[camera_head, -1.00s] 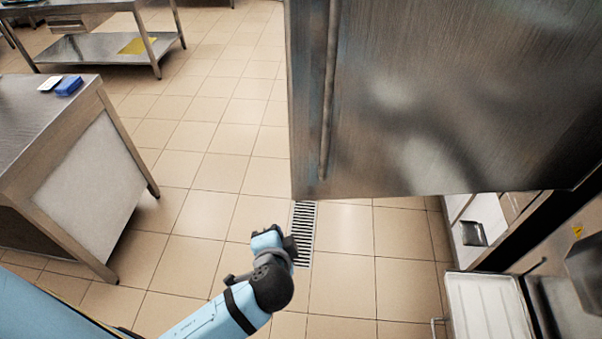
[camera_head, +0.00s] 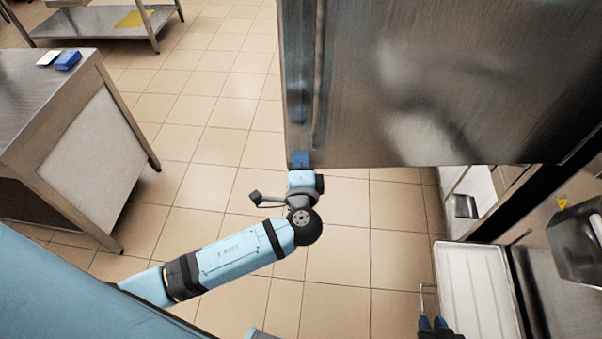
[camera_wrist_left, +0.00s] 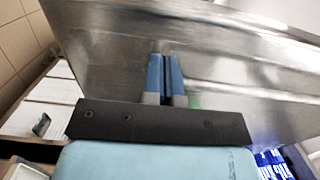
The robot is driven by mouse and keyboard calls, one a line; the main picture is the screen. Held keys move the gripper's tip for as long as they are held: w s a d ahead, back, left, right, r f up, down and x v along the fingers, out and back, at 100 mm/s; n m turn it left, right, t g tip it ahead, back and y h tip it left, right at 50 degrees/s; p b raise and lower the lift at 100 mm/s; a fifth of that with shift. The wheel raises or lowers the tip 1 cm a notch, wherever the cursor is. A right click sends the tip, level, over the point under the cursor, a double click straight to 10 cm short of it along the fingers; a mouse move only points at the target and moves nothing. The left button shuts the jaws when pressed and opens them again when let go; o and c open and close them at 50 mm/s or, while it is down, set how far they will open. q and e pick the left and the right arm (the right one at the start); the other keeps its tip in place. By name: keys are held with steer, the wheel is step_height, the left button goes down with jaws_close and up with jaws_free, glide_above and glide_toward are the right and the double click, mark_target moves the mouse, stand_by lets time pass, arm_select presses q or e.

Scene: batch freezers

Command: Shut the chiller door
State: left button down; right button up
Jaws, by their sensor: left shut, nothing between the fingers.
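The chiller door (camera_head: 450,80) is a large brushed-steel panel standing open in the upper right of the head view, with a long vertical ridge near its left edge. It also fills the upper part of the left wrist view (camera_wrist_left: 240,60). My left gripper (camera_head: 300,160) is shut and empty, its blue fingertips at the door's lower left corner. In the wrist view the closed fingers (camera_wrist_left: 164,58) point at the steel face; I cannot tell whether they touch it. My right gripper (camera_head: 433,324) shows only its dark blue tips at the bottom edge; their gap is unclear.
A steel table (camera_head: 75,125) with a blue item (camera_head: 68,60) stands left. Another table (camera_head: 100,30) is behind it. A white tray (camera_head: 478,290) and steel counter sit lower right, near the cabinet's dark frame. Tiled floor (camera_head: 205,125) is clear between the left table and the door.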

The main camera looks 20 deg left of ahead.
mark_target(299, 138)
arm_select(q)
steer(key=shift+p+x, duration=0.6)
steer(key=shift+x, duration=1.75)
steer(key=shift+w, duration=0.1)
